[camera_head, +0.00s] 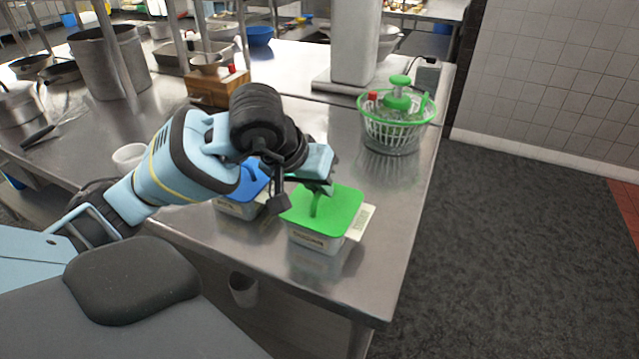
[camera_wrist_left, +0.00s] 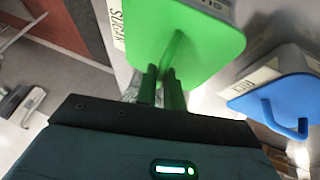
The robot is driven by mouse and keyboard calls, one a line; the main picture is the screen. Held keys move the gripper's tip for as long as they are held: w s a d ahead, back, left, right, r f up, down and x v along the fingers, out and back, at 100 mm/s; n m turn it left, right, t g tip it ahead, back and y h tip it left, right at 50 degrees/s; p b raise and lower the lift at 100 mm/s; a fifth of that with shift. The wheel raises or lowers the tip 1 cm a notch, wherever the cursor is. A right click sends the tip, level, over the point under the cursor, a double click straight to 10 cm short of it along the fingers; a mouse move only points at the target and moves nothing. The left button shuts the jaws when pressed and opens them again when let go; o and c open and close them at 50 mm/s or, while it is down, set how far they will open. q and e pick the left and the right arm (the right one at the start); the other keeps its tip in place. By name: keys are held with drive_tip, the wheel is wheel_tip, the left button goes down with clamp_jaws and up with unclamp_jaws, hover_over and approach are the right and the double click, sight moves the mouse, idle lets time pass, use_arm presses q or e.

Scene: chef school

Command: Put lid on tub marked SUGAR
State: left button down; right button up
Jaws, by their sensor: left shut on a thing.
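The green lid (camera_head: 335,207) lies over a pale tub (camera_head: 318,241) near the table's front right corner. It looks seated or very close to it; I cannot tell if the rim is fully down. A label reading SUGAR (camera_wrist_left: 118,32) shows beside the lid (camera_wrist_left: 195,45) in the left wrist view. My left gripper (camera_head: 318,188) is above the lid, shut on its upright green handle. The gripper's fingers (camera_wrist_left: 163,88) also show in the left wrist view. My right gripper is not in view.
A tub with a blue lid (camera_head: 250,182) stands just left, partly behind my left arm. A salad spinner basket (camera_head: 395,125) stands behind to the right. A wooden box (camera_head: 217,88) and a white bowl (camera_head: 128,156) are farther left. The table's right edge is close.

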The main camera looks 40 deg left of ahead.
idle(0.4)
use_arm(q)
drive_tip(key=shift+f, duration=0.1)
idle(0.7)
drive_tip(key=c, duration=1.4)
unclamp_jaws()
drive_tip(key=shift+c, duration=0.2)
